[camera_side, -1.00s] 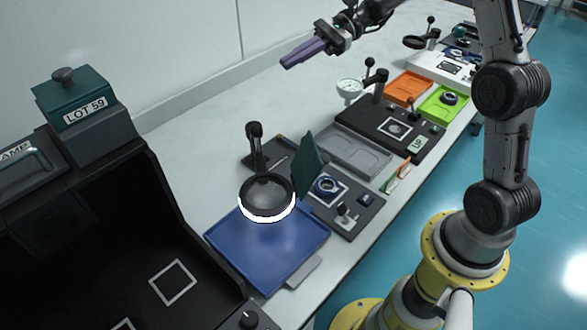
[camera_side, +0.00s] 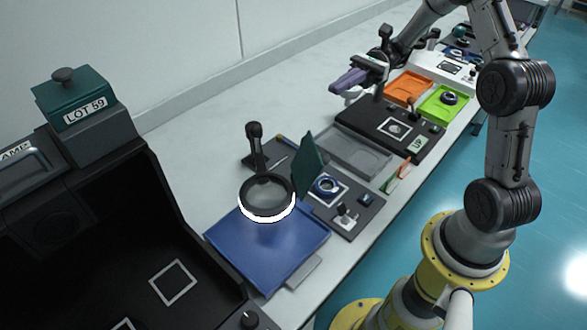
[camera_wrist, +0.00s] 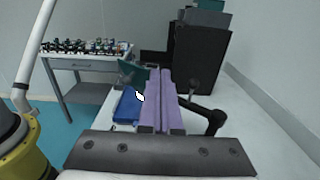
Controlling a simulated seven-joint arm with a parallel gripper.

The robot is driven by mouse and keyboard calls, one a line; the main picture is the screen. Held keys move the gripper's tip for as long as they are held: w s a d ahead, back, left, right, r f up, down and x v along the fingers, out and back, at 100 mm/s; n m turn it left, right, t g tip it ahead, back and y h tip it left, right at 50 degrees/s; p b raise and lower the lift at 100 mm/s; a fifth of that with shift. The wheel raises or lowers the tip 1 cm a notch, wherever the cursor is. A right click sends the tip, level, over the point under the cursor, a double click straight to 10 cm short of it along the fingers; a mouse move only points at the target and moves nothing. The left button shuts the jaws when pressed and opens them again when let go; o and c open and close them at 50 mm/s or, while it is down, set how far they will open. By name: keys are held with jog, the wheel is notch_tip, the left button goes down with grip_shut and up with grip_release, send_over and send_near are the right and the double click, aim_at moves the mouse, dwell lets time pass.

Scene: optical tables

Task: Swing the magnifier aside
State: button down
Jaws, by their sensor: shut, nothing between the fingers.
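The magnifier (camera_side: 267,196) is a round dark lens with a glowing white ring, held on a black arm and post (camera_side: 255,140). Its lens hangs over the blue tray (camera_side: 250,255). My gripper (camera_side: 338,87), with purple fingers, is up and to the right of the magnifier, above the bench and well apart from it. In the wrist view the purple fingers (camera_wrist: 160,98) lie together with nothing between them. They cover much of the magnifier there; the white ring (camera_wrist: 140,96) shows at their left edge and the blue tray (camera_wrist: 127,106) beside it.
A green upright flap (camera_side: 309,165) stands right of the lens, beside a dark fixture plate (camera_side: 355,220). A grey tray (camera_side: 355,155) and black station (camera_side: 375,118) lie further back. The bench along the wall is clear.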

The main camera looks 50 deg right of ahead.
notch_tip(320, 180, down, 14)
send_near(269, 180)
jog(key=a, duration=0.2)
jog(key=s+a+f, duration=0.1)
jog(key=a, duration=0.1)
jog(key=shift+a, duration=0.15)
dwell(0.5)
jog(key=shift+w+a+m+t, duration=0.1)
jog(key=shift+a+m+t, duration=0.45)
jog(key=shift+t, duration=0.15)
jog(key=a+m+t, duration=0.1)
jog(key=w+a+m+t+h, duration=0.1)
jog(key=a+t, duration=0.1)
jog(key=w+a+m+t, duration=0.1)
jog(key=a+t, duration=0.1)
jog(key=shift+w, duration=0.15)
jog(key=w+a, duration=0.5)
jog(key=w, duration=0.2)
jog(key=shift+w+a, duration=0.3)
jog(key=shift+a, duration=0.05)
